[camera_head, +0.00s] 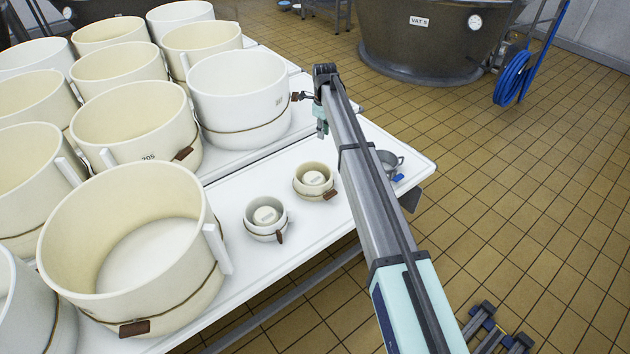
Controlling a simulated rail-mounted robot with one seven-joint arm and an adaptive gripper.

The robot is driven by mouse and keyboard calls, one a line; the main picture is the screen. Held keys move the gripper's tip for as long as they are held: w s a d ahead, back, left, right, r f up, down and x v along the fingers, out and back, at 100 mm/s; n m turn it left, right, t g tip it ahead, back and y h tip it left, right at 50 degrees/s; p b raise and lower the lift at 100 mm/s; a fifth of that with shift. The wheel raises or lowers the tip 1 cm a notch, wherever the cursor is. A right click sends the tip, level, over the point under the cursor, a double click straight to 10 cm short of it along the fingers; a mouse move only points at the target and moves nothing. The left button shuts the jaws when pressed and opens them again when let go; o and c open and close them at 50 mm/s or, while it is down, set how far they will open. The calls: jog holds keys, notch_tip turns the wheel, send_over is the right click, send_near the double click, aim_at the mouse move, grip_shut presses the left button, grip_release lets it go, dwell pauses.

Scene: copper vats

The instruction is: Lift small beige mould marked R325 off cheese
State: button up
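Two small moulds stand side by side on the white table. The right one (315,174) looks beige, with a brown tag on its front. The left one (265,213) looks whiter, also with a brown tag. A pale round piece shows inside each. The marking R325 is not legible on either, and any cheese beneath them cannot be made out. My gripper (321,128) is above the table, behind the right small mould and beside a large mould, apart from both small ones. Its fingers are too small and too covered by my arm to judge.
Several large cream moulds crowd the left of the white table (240,282), one (238,95) close to my gripper. A small grey metal pot (388,162) sits at the table's right end, partly behind my arm. A vat (430,40) stands beyond open tiled floor.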

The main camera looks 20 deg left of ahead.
jog(key=p, duration=0.1)
send_over(325, 164)
jog(key=f, duration=0.7)
jog(key=a+f, duration=0.1)
jog(key=f, duration=0.2)
jog(key=shift+f, duration=0.35)
jog(key=shift+d+f+p, duration=0.2)
jog(key=shift+f+p, duration=0.2)
jog(key=shift+f, duration=0.95)
jog(key=shift+d+f+p, duration=0.2)
jog(key=shift+f+p, duration=0.2)
jog(key=shift+f, duration=0.95)
grip_shut()
